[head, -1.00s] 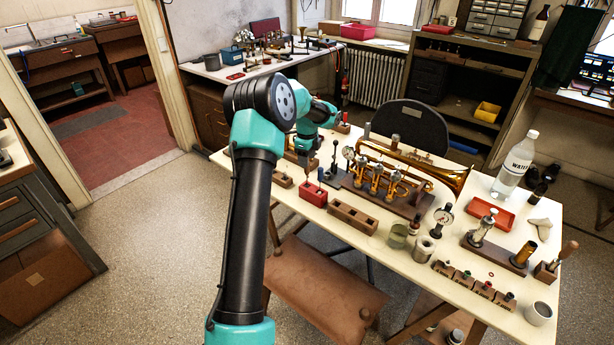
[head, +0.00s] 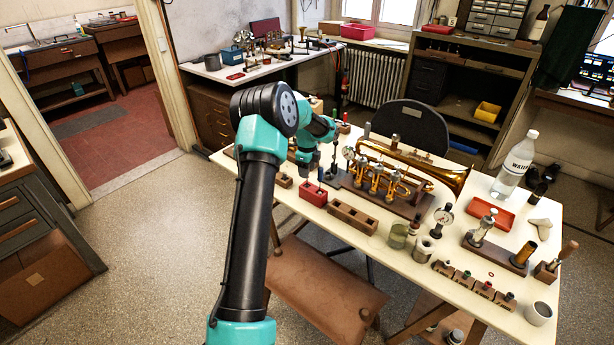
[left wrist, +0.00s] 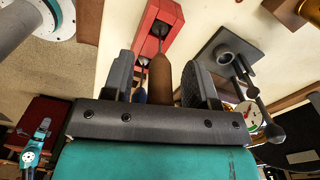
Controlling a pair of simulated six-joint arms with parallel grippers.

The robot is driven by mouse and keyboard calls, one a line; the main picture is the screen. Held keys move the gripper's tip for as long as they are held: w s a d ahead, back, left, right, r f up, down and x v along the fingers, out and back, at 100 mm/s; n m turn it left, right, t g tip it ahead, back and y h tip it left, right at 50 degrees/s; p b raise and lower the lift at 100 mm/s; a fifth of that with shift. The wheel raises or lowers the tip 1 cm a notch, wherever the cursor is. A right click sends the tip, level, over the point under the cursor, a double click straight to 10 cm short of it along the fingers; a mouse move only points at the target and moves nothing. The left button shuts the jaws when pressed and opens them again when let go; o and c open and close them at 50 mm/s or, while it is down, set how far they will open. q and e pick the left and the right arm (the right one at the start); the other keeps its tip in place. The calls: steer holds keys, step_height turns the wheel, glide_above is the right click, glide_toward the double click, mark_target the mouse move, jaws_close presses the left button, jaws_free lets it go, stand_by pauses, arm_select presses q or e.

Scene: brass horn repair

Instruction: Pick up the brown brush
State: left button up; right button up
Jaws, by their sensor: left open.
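A brown brush handle (left wrist: 160,80) stands in a red block (left wrist: 158,28) in the left wrist view, its thin metal shaft running into a hole. My left gripper (left wrist: 160,68) is open, with one finger on each side of the brown handle. I see gaps beside the handle. In the head view the red block (head: 313,194) sits at the table's near left edge, with my left gripper (head: 308,172) just above it. The brush is largely hidden there by my gripper. My right gripper is not in view.
A blue-handled tool (head: 320,174) stands in the same block. A wooden block with square wells (head: 352,217) lies to its right. A brass trumpet (head: 400,165) on a dark stand is behind. A dark metal fixture (left wrist: 225,55) is close beside my right-hand finger.

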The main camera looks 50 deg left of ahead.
arm_select(q)
jaws_close()
stand_by(0.4)
steer(key=shift+r, duration=0.1)
step_height(320, 180, up, 18)
stand_by(0.5)
stand_by(0.5)
